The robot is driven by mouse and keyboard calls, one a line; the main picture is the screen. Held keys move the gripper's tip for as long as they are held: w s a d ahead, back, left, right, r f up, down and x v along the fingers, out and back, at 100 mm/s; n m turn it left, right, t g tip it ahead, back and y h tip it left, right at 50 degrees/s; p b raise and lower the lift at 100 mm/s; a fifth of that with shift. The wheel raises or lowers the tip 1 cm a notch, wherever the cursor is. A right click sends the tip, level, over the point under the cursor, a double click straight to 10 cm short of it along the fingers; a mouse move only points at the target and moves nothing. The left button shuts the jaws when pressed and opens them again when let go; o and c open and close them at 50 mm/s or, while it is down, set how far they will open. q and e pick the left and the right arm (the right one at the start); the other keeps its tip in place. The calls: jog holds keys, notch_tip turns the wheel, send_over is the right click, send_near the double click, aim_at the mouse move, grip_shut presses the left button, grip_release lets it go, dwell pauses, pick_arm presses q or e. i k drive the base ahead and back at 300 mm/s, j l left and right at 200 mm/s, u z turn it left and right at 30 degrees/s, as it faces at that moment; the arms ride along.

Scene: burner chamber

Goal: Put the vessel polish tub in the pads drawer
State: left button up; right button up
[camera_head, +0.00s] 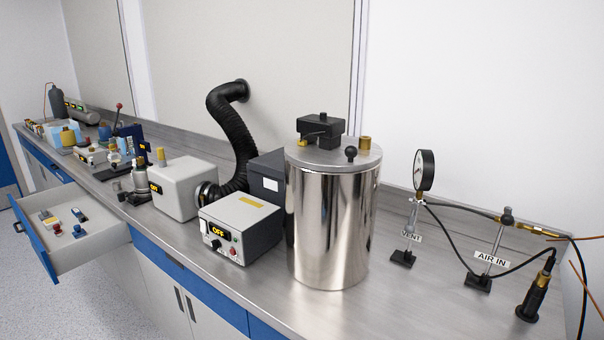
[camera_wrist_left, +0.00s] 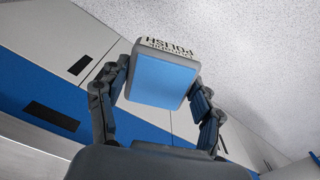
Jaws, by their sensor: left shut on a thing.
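The vessel polish tub (camera_wrist_left: 160,80) shows in the left wrist view, with a flat blue face toward the camera and a pale side lettered "POLISH". My left gripper (camera_wrist_left: 158,95) is shut on it, one dark finger on each side. Cabinet fronts and speckled floor show behind it. In the head view an open drawer (camera_head: 100,262) with a blue front sticks out from the bench at the left. It holds several small items, some with red or blue tops. No label is readable on it. The tub and both grippers are out of the head view.
The steel bench (camera_head: 430,300) carries a large shiny vessel (camera_head: 330,220), a grey box reading OFF (camera_head: 240,228), a second grey unit (camera_head: 185,190) and a black hose (camera_head: 235,140). A gauge (camera_head: 424,170) and AIR IN stand (camera_head: 490,260) are at the right. Floor left of the drawer is clear.

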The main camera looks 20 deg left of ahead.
aim_at(70, 216)
jog(key=i+j, duration=0.1)
jog(key=j, duration=0.35)
jog(key=i+j, duration=0.1)
jog(key=j, duration=0.35)
jog(key=i+j+u, duration=0.1)
jog(key=j, duration=0.35)
jog(key=i+j, duration=0.15)
jog(key=j, duration=0.25)
jog(key=i+j, duration=0.15)
jog(key=j, duration=0.3)
jog(key=i+j, duration=0.1)
jog(key=j, duration=0.35)
jog(key=i+j, duration=0.15)
jog(key=j, duration=0.25)
jog(key=i+j, duration=0.15)
jog(key=j, duration=0.25)
jog(key=i+j+u, duration=0.1)
jog(key=j, duration=0.3)
jog(key=i+j, duration=0.2)
jog(key=j, duration=0.15)
jog(key=i+j+u, duration=0.1)
jog(key=j, duration=0.3)
jog(key=i+j, duration=0.25)
jog(key=j, duration=0.15)
jog(key=i+j, duration=0.35)
jog(key=j, duration=0.2)
